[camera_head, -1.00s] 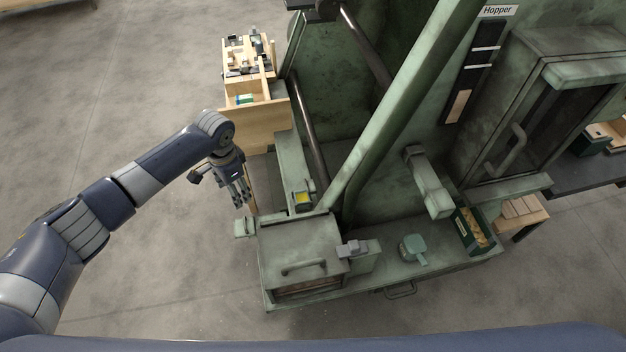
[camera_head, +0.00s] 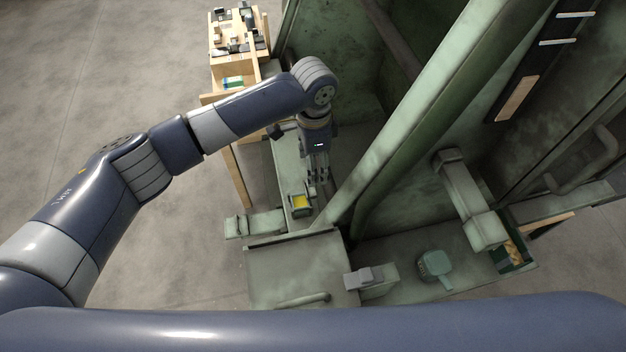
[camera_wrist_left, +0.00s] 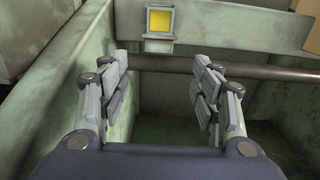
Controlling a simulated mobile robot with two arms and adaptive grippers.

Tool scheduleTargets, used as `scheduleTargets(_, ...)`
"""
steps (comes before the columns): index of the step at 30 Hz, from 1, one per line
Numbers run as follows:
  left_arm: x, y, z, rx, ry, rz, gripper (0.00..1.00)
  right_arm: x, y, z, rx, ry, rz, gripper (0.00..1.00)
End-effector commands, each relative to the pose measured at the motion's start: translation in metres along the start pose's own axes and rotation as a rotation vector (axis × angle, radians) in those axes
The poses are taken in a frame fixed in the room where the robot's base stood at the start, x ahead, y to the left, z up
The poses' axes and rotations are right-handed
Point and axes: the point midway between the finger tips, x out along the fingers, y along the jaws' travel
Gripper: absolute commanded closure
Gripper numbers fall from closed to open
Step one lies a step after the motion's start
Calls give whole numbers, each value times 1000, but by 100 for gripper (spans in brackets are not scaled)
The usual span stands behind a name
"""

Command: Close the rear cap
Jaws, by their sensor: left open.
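The green machine (camera_head: 400,170) fills the middle and right of the head view. I cannot tell for sure which part is the rear cap. A green hinged-looking cover with a bar handle (camera_head: 300,270) lies at the machine's near left corner. My left gripper (camera_head: 319,190) points down over the machine's left channel, beyond that cover. In the left wrist view its two fingers (camera_wrist_left: 163,95) are apart with nothing between them. A yellow square in a grey frame (camera_head: 301,203) is close to the fingers; it also shows on the green wall in the wrist view (camera_wrist_left: 160,22). My right gripper is out of view.
A dark round bar (camera_wrist_left: 230,68) crosses beyond the fingers, above an open green cavity. A thick slanted green beam (camera_head: 440,110) stands right of the gripper. A wooden box with small parts (camera_head: 238,50) is at the upper left. Open floor lies left.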

Motion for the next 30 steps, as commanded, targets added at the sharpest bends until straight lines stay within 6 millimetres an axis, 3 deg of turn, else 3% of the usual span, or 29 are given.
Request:
scheduleTargets(8,52,1,1,-1,-3,2,42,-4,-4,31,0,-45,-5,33)
scheduleTargets(15,87,0,0,-1,-1,1,42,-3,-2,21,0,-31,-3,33)
scheduleTargets(21,97,0,0,-1,1,-1,42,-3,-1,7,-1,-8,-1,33)
scheduleTargets(28,97,0,0,-1,0,0,42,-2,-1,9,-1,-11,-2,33)
scheduleTargets(30,97,0,0,-1,0,0,58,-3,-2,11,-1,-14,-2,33)
